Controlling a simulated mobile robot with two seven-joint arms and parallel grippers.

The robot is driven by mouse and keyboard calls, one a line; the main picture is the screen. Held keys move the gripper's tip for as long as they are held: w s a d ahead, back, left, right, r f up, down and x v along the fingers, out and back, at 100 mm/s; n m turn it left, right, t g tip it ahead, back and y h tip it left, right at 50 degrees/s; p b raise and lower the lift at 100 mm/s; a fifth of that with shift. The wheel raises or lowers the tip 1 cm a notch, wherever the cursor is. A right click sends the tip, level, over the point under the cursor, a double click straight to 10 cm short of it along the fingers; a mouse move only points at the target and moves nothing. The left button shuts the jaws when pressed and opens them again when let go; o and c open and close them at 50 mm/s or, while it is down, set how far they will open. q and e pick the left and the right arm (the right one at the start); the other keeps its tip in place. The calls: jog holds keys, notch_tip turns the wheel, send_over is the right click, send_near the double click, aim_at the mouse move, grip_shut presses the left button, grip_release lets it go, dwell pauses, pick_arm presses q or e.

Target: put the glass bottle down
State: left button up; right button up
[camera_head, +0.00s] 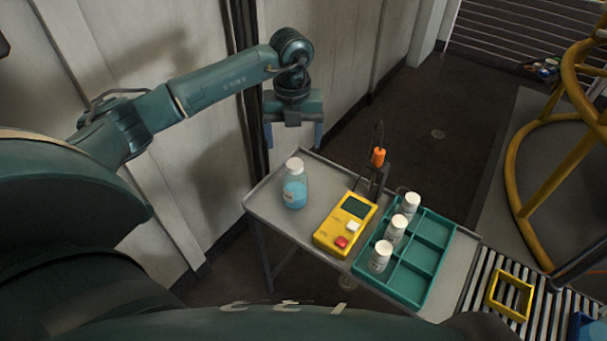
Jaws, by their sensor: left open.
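The glass bottle (295,188) has a white cap and pale blue contents with a label. It stands upright on the left part of the grey metal table (268,208). My left gripper (293,143) is open and empty, with its two blue fingers pointing down. In the picture it is above the bottle, apart from it and near the table's back left corner. My right gripper is not in view.
A yellow device (345,225) with a screen and buttons lies right of the bottle. A green divided tray (425,283) holds 3 white-capped bottles. An orange-tipped tool (378,157) stands behind. A roller conveyor with a yellow frame (510,296) adjoins at right.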

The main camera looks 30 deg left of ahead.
pick_arm(q)
jog(key=s+d+f+m+h, duration=0.1)
jog(key=s+d+h, duration=0.2)
jog(key=d, duration=0.4)
jog(key=s+d+f+m+g+h, duration=0.1)
jog(key=s+d+h, duration=0.1)
jog(key=d+h, duration=0.35)
jog(key=s+d+f+m+h, duration=0.1)
jog(key=s+d+f+h, duration=0.15)
jog(key=d, duration=0.65)
jog(key=s+d+r+n+t+h, duration=0.3)
jog(key=d+r+n+t+h, duration=0.4)
jog(key=d+r+h, duration=0.15)
jog(key=a+f+n+t+y, duration=0.5)
jog(key=a+n+t+y, duration=0.5)
jog(key=n, duration=0.8)
jog(key=s+a+f+n+g+y, duration=0.2)
jog(key=s+f+n+g+y, duration=0.2)
jog(key=s+f, duration=0.4)
notch_tip(320, 180, down, 3)
jog(key=shift+r+n+y, duration=0.1)
jog(key=shift+n+y, duration=0.25)
jog(key=shift+n, duration=0.25)
jog(key=shift+s, duration=0.1)
